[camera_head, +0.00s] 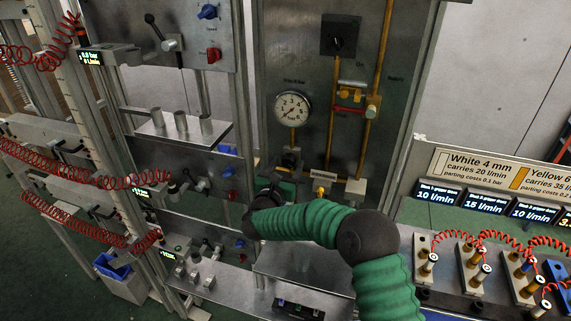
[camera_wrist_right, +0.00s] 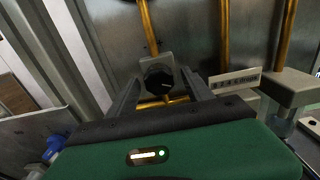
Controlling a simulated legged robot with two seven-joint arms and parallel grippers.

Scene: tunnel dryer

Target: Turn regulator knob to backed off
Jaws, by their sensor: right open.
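The regulator knob (camera_wrist_right: 158,82) is a black round knob on a grey block with a brass pipe, on the metal panel. In the head view the knob (camera_head: 291,159) is small and dark, below the round pressure gauge (camera_head: 292,108). My right gripper (camera_head: 288,170) comes up from below with its green body at the panel. In the right wrist view its two grey fingers stand open, one each side of the knob. I cannot tell whether they touch it. The knob's pointer position is too small to read. My left gripper is not in view.
Right of the knob are brass pipes (camera_head: 378,80), a red-handled valve (camera_head: 349,108) and a small label plate (camera_wrist_right: 235,77). A black rotary switch (camera_head: 340,35) is above. At left is a rack with red coiled hoses (camera_head: 75,170). Displays (camera_head: 437,194) stand at right.

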